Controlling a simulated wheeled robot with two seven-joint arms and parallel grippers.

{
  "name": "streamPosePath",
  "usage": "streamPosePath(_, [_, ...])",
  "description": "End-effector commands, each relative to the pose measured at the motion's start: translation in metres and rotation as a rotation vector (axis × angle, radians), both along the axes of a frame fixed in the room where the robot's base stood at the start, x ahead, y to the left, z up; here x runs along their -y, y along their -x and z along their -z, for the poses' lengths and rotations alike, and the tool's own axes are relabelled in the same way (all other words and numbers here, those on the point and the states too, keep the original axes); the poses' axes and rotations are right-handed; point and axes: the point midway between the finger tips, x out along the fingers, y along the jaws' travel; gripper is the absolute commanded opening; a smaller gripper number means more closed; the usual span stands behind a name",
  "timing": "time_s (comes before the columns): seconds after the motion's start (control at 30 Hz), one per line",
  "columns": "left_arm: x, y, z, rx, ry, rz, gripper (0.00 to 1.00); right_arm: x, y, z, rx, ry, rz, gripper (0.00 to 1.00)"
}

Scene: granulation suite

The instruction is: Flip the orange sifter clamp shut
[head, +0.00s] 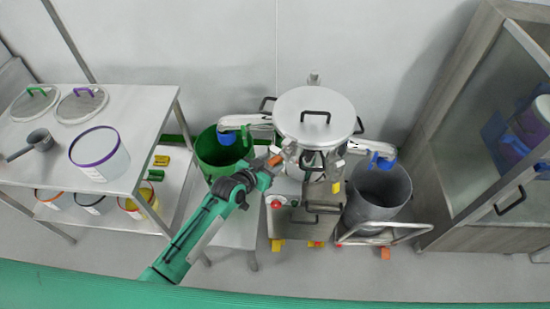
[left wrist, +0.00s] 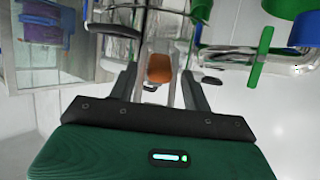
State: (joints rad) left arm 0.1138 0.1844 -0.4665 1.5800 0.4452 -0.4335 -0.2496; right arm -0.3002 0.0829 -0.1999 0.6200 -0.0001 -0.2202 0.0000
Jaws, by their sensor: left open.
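The orange sifter clamp (head: 275,160) shows as a small orange piece on the left side of the steel sifter (head: 315,118), below its round lid. My left gripper (head: 268,167) reaches up from the lower left and is at the clamp. In the left wrist view the orange clamp (left wrist: 160,68) lies between the two dark fingers of my open left gripper (left wrist: 159,76), with gaps showing on both sides. I cannot tell whether the fingers touch it. The clamp's hinge and far end are hidden. My right gripper is not in view.
A green bin (head: 215,158) stands left of the sifter and a grey bin (head: 377,190) right of it. A steel table (head: 60,170) with lids, a scoop and a tub is at left. A glass-door cabinet (head: 490,130) stands at right.

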Motion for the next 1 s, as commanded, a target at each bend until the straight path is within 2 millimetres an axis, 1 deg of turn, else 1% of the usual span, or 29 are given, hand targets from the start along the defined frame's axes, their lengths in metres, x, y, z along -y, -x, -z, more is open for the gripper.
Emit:
streamPosePath(0.1, [0.008,-0.012,0.004,0.000,0.001,0.000,0.49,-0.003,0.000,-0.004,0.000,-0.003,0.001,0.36])
streamPosePath(0.23, [0.012,-0.019,0.009,0.000,0.001,0.000,0.49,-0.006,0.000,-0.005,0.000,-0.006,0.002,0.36])
streamPosePath(0.4, [0.015,-0.023,0.012,0.000,0.000,0.001,0.49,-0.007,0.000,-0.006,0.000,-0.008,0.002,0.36])
streamPosePath(0.63, [0.015,-0.024,0.012,0.000,0.000,0.000,0.49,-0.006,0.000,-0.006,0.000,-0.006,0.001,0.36])
streamPosePath(0.67, [0.015,-0.024,0.012,0.000,0.000,0.000,0.47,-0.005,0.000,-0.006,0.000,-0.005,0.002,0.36])
streamPosePath(0.7, [0.015,-0.024,0.012,0.000,0.000,0.000,0.39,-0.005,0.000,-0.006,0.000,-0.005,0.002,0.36])
streamPosePath(0.77, [0.015,-0.024,0.012,0.000,0.000,0.000,0.28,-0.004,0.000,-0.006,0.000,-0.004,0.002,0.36])
streamPosePath(0.9, [0.015,-0.024,0.012,0.000,0.000,0.000,0.00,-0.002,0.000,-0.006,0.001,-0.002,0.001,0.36])
streamPosePath(1.0, [0.015,-0.024,0.012,0.000,0.000,0.000,0.00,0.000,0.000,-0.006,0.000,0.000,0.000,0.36])
